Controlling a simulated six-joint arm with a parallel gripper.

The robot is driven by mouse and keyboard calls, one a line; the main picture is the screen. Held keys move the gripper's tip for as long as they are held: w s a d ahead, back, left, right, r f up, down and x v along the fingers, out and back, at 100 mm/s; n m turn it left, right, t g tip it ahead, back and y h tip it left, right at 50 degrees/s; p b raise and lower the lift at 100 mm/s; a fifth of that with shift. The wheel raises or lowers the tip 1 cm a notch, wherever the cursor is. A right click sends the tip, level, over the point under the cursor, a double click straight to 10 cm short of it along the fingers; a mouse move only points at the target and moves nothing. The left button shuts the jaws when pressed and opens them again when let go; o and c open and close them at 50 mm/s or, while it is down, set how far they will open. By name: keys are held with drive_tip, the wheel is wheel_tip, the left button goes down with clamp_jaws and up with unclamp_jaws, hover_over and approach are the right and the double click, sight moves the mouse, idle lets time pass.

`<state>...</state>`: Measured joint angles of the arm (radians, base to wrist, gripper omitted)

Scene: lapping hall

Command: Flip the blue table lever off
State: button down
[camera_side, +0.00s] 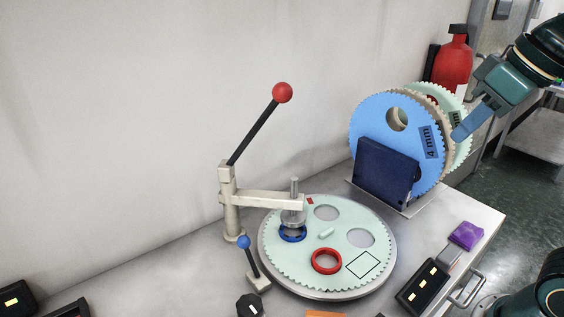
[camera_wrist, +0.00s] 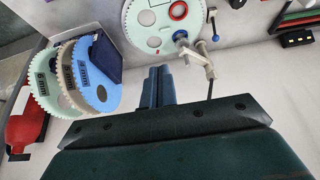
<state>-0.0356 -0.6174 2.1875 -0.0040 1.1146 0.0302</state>
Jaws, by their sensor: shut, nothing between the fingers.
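The blue table lever (camera_side: 243,243) is a short black stick with a blue ball knob on a small pale base. It stands on the table left of the round plate, its stick leaning up and to the left in the side view. It also shows small near the top of the wrist view (camera_wrist: 215,38). My gripper (camera_side: 458,138) is at the upper right, beside the toothed discs and high above the table, far from the lever. Its fingers (camera_wrist: 162,72) are together and empty in the wrist view.
A press post (camera_side: 231,205) with a long red-knobbed arm (camera_side: 256,130) rises behind the lever. The pale toothed plate (camera_side: 300,268) carries a red ring (camera_side: 326,261) and a blue ring (camera_side: 292,235). Upright discs (camera_side: 375,115) stand near my gripper. A black switch box (camera_side: 422,287) sits front right.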

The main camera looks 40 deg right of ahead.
drive_tip(key=w+a+r+g, duration=0.1)
drive_tip(key=w+a+r, duration=0.15)
drive_tip(key=w, duration=0.25)
drive_tip(key=w+a+r, duration=0.1)
drive_tip(key=w+r, duration=0.2)
drive_tip(key=w, duration=0.2)
drive_tip(key=w+a+r, duration=0.1)
drive_tip(key=w+a, duration=0.4)
drive_tip(key=w, duration=0.4)
drive_tip(key=n+g, duration=0.1)
drive_tip(key=g, duration=0.2)
hover_over(250, 258)
drive_tip(key=w, duration=0.7)
wheel_tip(250, 258, down, 10)
wheel_tip(250, 258, down, 9)
drive_tip(key=shift+w+d+r, duration=0.15)
drive_tip(key=shift+r, duration=0.05)
drive_tip(key=shift+f, duration=0.1)
wheel_tip(250, 258, down, 19)
drive_tip(key=s, duration=0.2)
idle(0.9)
